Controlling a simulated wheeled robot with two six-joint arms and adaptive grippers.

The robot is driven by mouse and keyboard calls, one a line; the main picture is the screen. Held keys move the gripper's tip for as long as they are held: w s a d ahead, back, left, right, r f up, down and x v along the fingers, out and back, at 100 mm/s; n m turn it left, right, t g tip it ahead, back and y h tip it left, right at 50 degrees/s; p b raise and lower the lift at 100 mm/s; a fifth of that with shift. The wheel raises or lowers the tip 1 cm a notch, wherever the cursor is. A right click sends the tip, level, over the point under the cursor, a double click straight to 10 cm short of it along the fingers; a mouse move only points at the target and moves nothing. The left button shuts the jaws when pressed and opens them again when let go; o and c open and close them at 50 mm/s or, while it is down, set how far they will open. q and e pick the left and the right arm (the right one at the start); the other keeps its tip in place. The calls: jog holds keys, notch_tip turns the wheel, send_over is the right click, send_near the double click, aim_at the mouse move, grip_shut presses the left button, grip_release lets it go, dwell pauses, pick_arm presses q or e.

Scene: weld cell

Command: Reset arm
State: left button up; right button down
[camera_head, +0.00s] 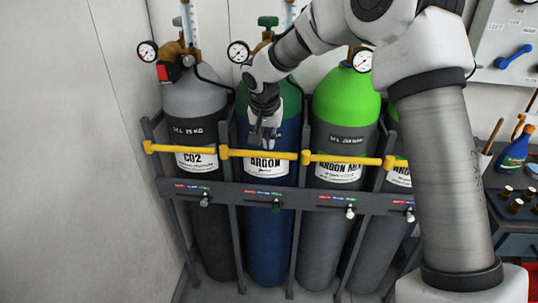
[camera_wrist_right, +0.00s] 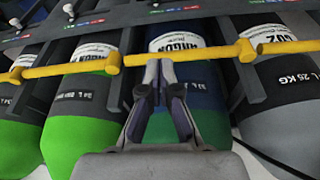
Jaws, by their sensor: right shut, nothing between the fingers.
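My right arm (camera_head: 432,130) reaches in from the right and bends over the gas cylinders. My right gripper (camera_head: 262,134) points down in front of the blue argon cylinder (camera_head: 266,218) with the green shoulder, just above the yellow bar (camera_head: 262,154). In the right wrist view my gripper (camera_wrist_right: 158,66) is shut and empty, its fingertips close to the yellow bar (camera_wrist_right: 185,52); I cannot tell whether they touch it. My left gripper is not in view.
A rack (camera_head: 233,192) holds a grey CO2 cylinder (camera_head: 195,100), the blue argon cylinder and bright green-topped cylinders (camera_head: 345,95). Gauges (camera_head: 147,51) stand above. At right are a panel with a blue handle (camera_head: 513,56) and a bench with a blue bottle (camera_head: 514,150). A bare wall is at left.

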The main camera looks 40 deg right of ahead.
jog(key=s+a+f+g, duration=0.2)
jog(key=s+f, duration=0.2)
jog(key=f, duration=0.3)
jog(key=s+a+f+n+g, duration=0.1)
jog(key=s+f+g, duration=0.1)
jog(key=s+f, duration=0.45)
jog(key=s+a+f+g, duration=0.2)
jog(key=s+f, duration=0.1)
jog(key=f, duration=0.6)
jog(key=s+a+f+n+y, duration=0.1)
jog(key=s+a+f+n, duration=0.15)
jog(key=s+f, duration=0.45)
jog(key=s+a+f+n+y, duration=0.1)
jog(key=s+a+f, duration=0.15)
jog(key=s, duration=0.75)
jog(key=s+a+f+n+y, duration=0.1)
jog(key=s+a+f, duration=0.3)
jog(key=s, duration=0.5)
jog(key=w+n+t, duration=0.2)
jog(key=w, duration=0.1)
jog(key=w+n+t, duration=0.1)
jog(key=w, duration=0.1)
jog(key=shift+d+t+h, duration=0.3)
jog(key=shift+d, duration=0.1)
jog(key=shift+r, duration=0.1)
